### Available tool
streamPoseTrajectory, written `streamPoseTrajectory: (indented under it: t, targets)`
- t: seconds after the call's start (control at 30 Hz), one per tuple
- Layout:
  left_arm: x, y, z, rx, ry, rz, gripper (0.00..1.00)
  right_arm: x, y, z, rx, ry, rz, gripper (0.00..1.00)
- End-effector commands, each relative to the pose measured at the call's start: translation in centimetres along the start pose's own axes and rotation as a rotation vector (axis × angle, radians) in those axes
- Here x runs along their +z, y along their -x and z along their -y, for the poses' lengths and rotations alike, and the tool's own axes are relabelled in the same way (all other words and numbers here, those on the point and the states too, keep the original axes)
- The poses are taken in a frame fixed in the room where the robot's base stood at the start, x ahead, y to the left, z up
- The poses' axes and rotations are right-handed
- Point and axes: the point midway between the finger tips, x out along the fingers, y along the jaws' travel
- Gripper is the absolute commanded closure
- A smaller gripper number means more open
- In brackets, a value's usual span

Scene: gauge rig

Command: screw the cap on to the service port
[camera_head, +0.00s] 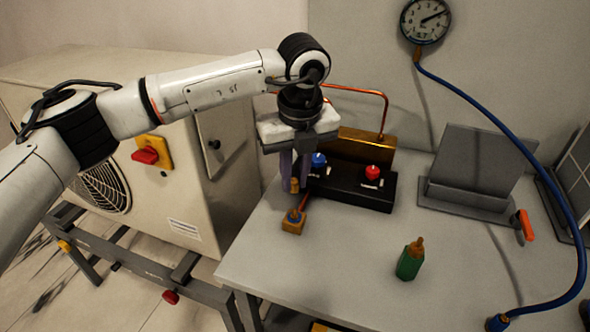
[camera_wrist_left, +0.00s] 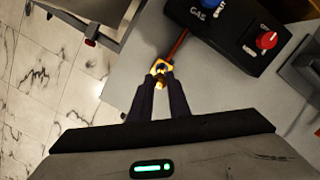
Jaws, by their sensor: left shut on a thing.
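My left gripper (camera_head: 294,188) points down above the bench, shut on a small brass cap (camera_head: 294,185). The cap also shows between the fingertips in the left wrist view (camera_wrist_left: 161,84). The service port (camera_head: 293,222) is a small brass block with a blue ring on top, at the bench's left edge. In the head view the cap appears above the port with a gap between them. In the left wrist view the port (camera_wrist_left: 159,66) shows just beyond the fingertips, partly hidden by them. My right gripper is in neither view.
A black manifold with blue and red knobs (camera_head: 349,186) stands right behind the port, joined by a copper pipe. A green bottle (camera_head: 410,260) stands on the bench's front right. A grey stand (camera_head: 470,170) and a blue hose (camera_head: 540,170) are farther right.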

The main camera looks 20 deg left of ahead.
Motion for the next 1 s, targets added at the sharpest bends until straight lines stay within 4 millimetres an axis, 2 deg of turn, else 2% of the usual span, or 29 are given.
streamPoseTrajectory:
  t: [0.13, 0.63, 1.0]
  targets:
    - [0.1, 0.1, 0.2, 0.012, 0.079, -0.001, 1.0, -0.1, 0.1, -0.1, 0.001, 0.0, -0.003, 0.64]
    - [0.1, -0.1, 0.2, 0.012, 0.087, 0.006, 1.0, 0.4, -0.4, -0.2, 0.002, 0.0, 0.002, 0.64]
    - [-0.3, -3.2, 0.2, 0.014, 0.086, 0.005, 1.0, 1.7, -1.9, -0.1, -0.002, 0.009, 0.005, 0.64]
